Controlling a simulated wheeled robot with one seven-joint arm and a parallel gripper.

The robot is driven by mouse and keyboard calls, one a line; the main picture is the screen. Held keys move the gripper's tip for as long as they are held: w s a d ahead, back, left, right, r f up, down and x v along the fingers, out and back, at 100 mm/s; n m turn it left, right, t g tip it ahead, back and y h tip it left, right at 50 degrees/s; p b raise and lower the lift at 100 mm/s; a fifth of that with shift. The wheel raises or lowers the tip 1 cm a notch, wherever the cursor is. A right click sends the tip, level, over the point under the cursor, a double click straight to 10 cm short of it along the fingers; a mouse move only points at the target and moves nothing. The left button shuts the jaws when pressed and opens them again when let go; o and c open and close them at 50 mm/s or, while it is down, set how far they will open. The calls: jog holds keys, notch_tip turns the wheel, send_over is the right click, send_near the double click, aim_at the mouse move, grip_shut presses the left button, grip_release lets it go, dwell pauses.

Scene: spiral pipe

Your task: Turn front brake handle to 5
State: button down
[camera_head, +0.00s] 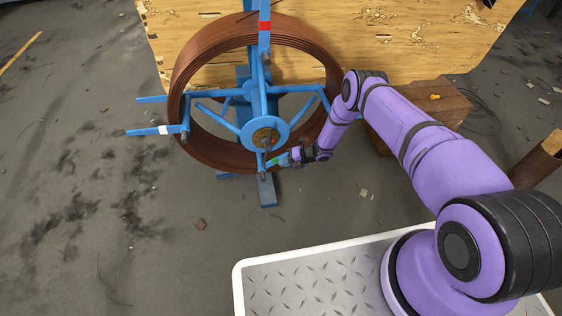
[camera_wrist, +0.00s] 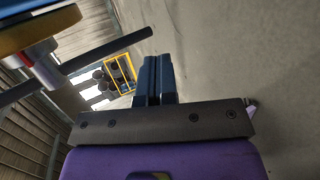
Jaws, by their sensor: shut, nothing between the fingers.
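The front brake handle seems to be the dark bar (camera_wrist: 105,50) in the wrist view, crossing a silver shaft (camera_wrist: 40,58) in front of a brass-yellow disc (camera_wrist: 35,30). In the head view the brass disc (camera_head: 265,138) sits at the hub of a blue reel, and a small dark handle (camera_head: 265,150) shows just below it. No numbers are legible. My gripper (camera_head: 292,157) is low and right of the hub, beside a blue arm with a green band. In the wrist view my gripper (camera_wrist: 158,62) is shut and empty, and its fingers are apart from the bar.
A brown pipe coil (camera_head: 185,70) surrounds the blue reel. Blue arms (camera_head: 155,130) stick out at left. A wooden board (camera_head: 400,40) lies behind, and a brown box (camera_head: 430,105) stands at right. The floor at front left is open.

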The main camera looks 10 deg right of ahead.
jog(key=s+d+f, duration=0.1)
jog(key=d, duration=0.7)
jog(key=shift+s+d+f, duration=0.25)
jog(key=shift+s, duration=0.1)
